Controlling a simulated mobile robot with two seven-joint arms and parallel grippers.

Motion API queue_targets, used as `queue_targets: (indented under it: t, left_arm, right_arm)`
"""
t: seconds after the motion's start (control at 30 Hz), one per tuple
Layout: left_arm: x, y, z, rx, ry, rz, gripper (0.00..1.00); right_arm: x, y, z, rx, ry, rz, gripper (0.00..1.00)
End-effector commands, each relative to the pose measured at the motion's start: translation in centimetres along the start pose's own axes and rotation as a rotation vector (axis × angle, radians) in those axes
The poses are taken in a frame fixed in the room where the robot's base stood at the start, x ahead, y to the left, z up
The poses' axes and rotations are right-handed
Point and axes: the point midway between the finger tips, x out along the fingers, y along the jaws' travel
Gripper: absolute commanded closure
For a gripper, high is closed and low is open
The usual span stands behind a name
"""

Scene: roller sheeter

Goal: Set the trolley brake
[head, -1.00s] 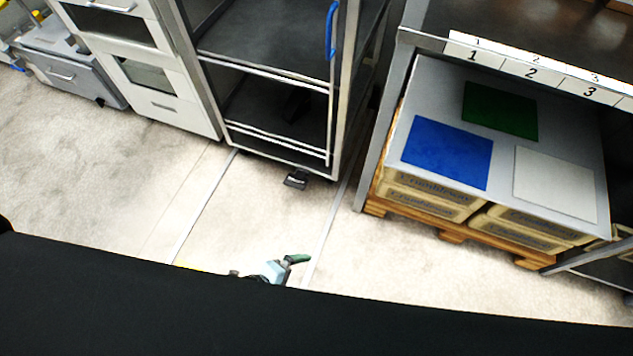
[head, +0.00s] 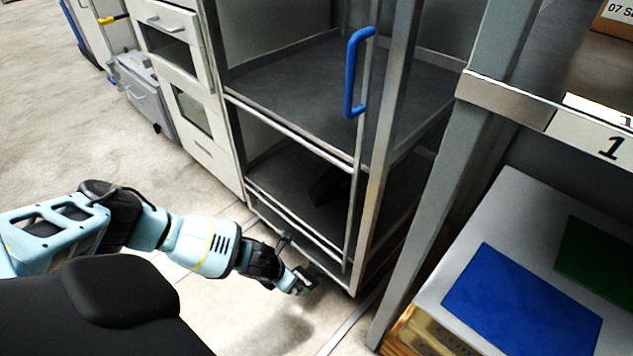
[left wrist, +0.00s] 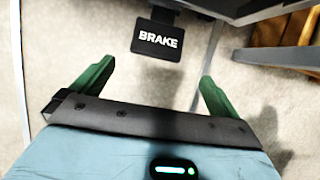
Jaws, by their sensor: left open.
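The trolley (head: 300,75) is a grey metal rack with shelves and a blue upright handle (head: 355,72). Its brake pedal (left wrist: 158,40) is a black plate with white BRAKE lettering, low over the floor in the left wrist view. My left gripper (head: 302,287) is low at the trolley's front bottom edge. In the left wrist view its two green fingers (left wrist: 156,75) are spread and empty, with the pedal ahead of the gap between them. In the head view the gripper largely obscures the pedal. My right gripper is not in view.
A white drawer cabinet (head: 205,125) stands against the trolley's left side. A grey metal table post (head: 440,170) stands close at right, beside a crate stack with a blue sheet (head: 520,305) and a green sheet (head: 600,262). The floor before the trolley is clear.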

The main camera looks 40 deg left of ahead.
Motion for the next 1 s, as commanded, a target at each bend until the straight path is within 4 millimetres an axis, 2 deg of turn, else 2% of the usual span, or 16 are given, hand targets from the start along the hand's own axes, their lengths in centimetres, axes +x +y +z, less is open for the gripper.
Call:
queue_targets:
  t: [0.07,0.37,0.67,0.8,1.0]
  left_arm:
    - [0.6,0.5,0.0,0.012,0.002,0.009,0.0]
    - [1.0,0.6,0.1,0.017,0.0,0.011,0.0]
    - [5.2,0.7,-0.1,0.016,0.003,0.011,0.0]
    - [6.9,0.7,0.0,0.018,0.002,0.012,0.0]
    - [8.2,0.7,0.1,0.016,0.0,0.01,0.0]
  right_arm:
    - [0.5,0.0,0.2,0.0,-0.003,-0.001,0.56]
    - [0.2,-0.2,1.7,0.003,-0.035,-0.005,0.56]
    - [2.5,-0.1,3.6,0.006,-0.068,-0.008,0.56]
    - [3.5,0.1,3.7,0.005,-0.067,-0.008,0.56]
    - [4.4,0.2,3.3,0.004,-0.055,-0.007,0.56]
